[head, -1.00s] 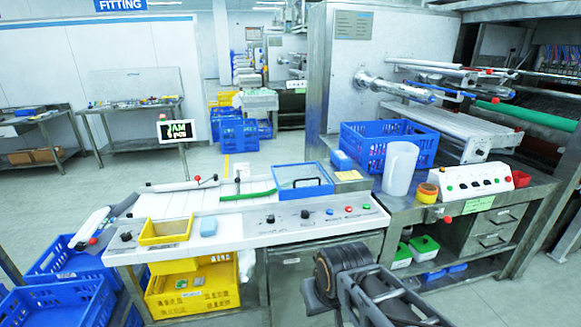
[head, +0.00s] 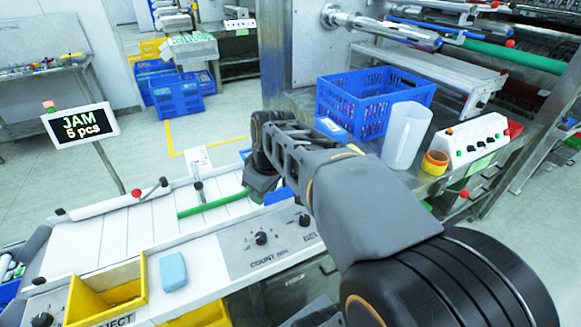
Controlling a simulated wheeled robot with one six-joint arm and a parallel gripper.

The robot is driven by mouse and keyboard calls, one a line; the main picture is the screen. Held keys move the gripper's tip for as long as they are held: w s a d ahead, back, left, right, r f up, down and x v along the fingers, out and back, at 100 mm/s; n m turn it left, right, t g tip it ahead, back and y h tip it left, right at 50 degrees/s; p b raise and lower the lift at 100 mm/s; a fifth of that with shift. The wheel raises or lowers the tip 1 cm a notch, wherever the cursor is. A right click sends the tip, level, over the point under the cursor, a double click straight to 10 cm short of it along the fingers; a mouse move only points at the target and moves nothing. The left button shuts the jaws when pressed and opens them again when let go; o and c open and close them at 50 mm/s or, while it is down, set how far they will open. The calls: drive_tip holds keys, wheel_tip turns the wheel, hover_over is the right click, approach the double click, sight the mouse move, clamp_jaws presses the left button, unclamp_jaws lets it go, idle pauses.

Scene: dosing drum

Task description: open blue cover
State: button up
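The blue cover (head: 279,195) is mostly hidden behind my arm in the head view. Only bits of its blue frame show beside the arm's end, on the white machine top (head: 130,235). My gripper (head: 260,190) points down over the cover area at the far end of my arm. Its fingertips are hidden or too dark to read, so I cannot tell whether it is open or touches the cover.
A green bar (head: 212,203) lies just left of my gripper. A yellow reject bin (head: 107,292) and a light-blue block (head: 173,271) are at the front. A blue crate (head: 375,100), white jug (head: 407,135) and control box (head: 470,142) stand right. A JAM sign (head: 80,124) stands left.

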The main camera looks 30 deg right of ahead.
drive_tip(key=w+d+r+n+y+b, duration=0.1)
drive_tip(key=w+d+n, duration=0.25)
drive_tip(key=d, duration=0.35)
drive_tip(key=w+d+n+y, duration=0.1)
drive_tip(key=w+d+n, duration=0.1)
drive_tip(key=d+n, duration=0.4)
drive_tip(key=w+d+r+n+y+b, duration=0.1)
drive_tip(key=w+d+n, duration=0.15)
drive_tip(key=d, duration=0.65)
drive_tip(key=x, duration=0.8)
drive_tip(key=a+x, duration=0.1)
drive_tip(key=x, duration=0.4)
drive_tip(key=shift+s+r, duration=0.1)
drive_tip(key=shift+r, duration=0.1)
drive_tip(key=shift+c, duration=0.4)
drive_tip(key=shift+d, duration=0.1)
clamp_jaws()
